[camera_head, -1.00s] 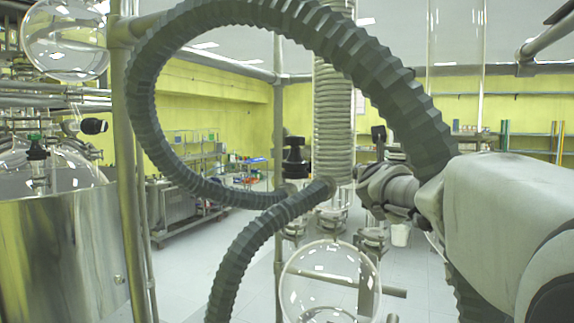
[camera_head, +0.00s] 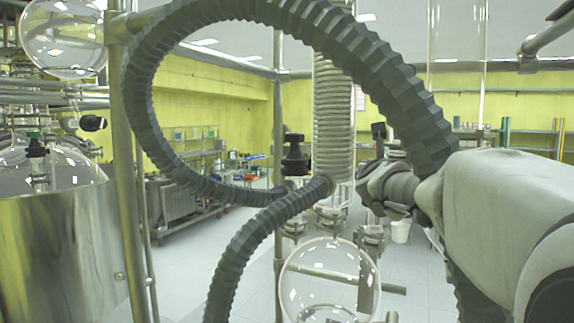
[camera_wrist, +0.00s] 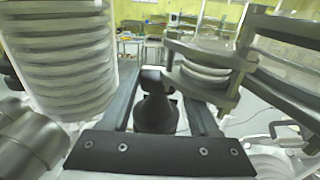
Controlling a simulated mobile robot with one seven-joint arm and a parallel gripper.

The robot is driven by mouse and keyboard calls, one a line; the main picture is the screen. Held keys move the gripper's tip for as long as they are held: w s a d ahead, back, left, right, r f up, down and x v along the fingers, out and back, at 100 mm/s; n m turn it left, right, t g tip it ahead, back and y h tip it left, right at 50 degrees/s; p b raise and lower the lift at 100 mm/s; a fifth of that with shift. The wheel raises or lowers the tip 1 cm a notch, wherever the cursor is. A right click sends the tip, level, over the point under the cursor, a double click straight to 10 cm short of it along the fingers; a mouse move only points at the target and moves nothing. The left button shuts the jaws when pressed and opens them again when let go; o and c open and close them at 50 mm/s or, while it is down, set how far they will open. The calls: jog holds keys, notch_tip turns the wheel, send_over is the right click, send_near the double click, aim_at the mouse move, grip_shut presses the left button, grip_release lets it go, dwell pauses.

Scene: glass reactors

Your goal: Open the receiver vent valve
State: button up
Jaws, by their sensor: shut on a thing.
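A black valve knob (camera_wrist: 156,112) with a blocky top stands between my fingers in the wrist view, and I take it to be the vent valve's. My gripper (camera_wrist: 163,92) is shut on it, one finger at each side. What looks like the same black handle (camera_head: 378,131) shows just right of the coil in the head view, above my wrist. My fingers cannot be made out there. The valve's lower part and its port are hidden, so I cannot tell its turn.
A glass coil condenser (camera_head: 333,120) stands close left of my gripper, and a second black valve (camera_head: 294,155) is left of it. Clamped flanges (camera_wrist: 205,75) are close on the right. A round flask (camera_head: 328,280) hangs below. A steel post (camera_head: 125,180) stands left.

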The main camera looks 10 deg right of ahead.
jog(key=shift+d+f+n+t+y+b, duration=0.1)
jog(key=shift+f+n+t+y+b, duration=0.2)
jog(key=shift+b, duration=0.95)
jog(key=shift+r+n+t+y+b, duration=0.1)
jog(key=shift+y+b, duration=0.3)
jog(key=shift+b, duration=0.85)
jog(key=shift+f+y+b, duration=0.1)
jog(key=shift+y+b, duration=0.2)
jog(key=shift+b, duration=0.45)
jog(key=n+y+b, duration=0.2)
jog(key=b, duration=0.3)
jog(key=shift+d, duration=0.2)
jog(key=n+y+b, duration=0.1)
jog(key=y+b, duration=0.2)
jog(key=shift+d+n+t, duration=0.15)
jog(key=shift+n+t, duration=0.15)
jog(key=shift+t, duration=0.1)
jog(key=shift+r+n+y+b, duration=0.2)
jog(key=shift+n+y+b, duration=0.1)
jog(key=shift+n+y, duration=0.15)
jog(key=shift+n+y, duration=0.55)
jog(key=shift+y, duration=0.4)
jog(key=o, duration=1.4)
jog(key=shift+s, duration=0.1)
jog(key=shift+r, duration=0.1)
